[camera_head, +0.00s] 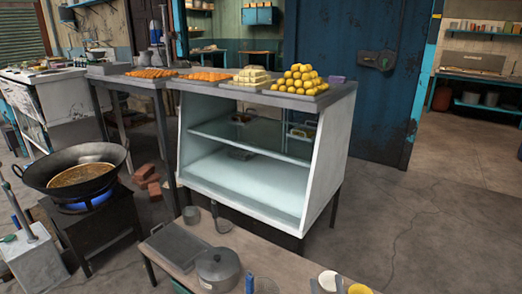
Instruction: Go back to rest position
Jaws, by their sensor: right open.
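A large dark wok (112,158) sits on a black burner stand (100,232) at the left. Brownish liquid (82,174) fills its bottom, and blue shows beneath the wok. Neither of my grippers can be made out in this view, so their places relative to the wok and the tables are not shown.
A glass-front display counter (322,165) with trays of sweets on top stands in the middle. A low table (190,258) in front holds a lidded pot (217,268) and a white cup (328,282). Bricks (148,178) lie behind the wok. Open floor (440,220) is at the right.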

